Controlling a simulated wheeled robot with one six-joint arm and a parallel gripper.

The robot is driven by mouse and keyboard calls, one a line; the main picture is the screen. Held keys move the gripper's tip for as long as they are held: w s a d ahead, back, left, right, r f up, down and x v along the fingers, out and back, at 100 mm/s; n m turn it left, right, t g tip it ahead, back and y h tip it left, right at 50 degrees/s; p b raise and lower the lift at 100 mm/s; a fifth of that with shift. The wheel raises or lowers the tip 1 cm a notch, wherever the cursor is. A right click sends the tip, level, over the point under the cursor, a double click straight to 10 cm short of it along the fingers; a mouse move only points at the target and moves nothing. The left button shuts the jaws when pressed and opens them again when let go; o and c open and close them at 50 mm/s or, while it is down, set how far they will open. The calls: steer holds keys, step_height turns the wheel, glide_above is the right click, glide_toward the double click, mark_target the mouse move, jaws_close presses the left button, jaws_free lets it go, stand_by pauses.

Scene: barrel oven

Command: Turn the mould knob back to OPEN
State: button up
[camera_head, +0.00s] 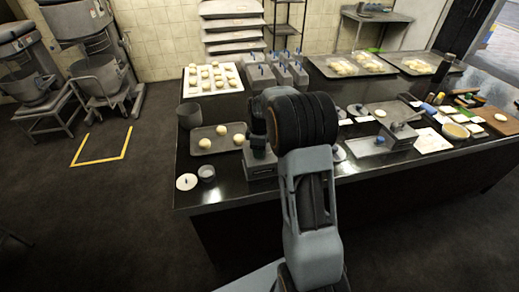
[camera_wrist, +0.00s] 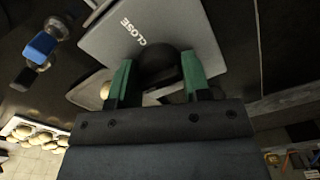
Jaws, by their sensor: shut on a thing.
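The mould (camera_wrist: 112,42) is a grey metal block whose top plate fills the upper middle of the wrist view. The word CLOSE is printed on it and appears tilted. The mould knob (camera_wrist: 158,60) is dark and rounded, in front of the plate. My gripper (camera_wrist: 158,77) has green-tipped fingers, one on each side of the knob, and is shut on it. The knob's pointer and any OPEN mark cannot be made out. In the head view the mould (camera_head: 261,166) stands at the counter's front edge, largely hidden by my arm.
A tray with dough balls (camera_head: 199,145) lies left of the mould. A white disc (camera_head: 186,182) and a small metal cup (camera_head: 206,173) are at the front left. Several blue-handled moulds (camera_head: 262,77) stand behind. A blue-capped part (camera_wrist: 40,46) shows at left in the wrist view.

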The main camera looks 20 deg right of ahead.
steer(key=shift+n, duration=0.3)
steer(key=o, duration=0.9)
steer(key=shift+o, duration=0.2)
step_height(320, 180, up, 14)
stand_by(0.3)
stand_by(0.4)
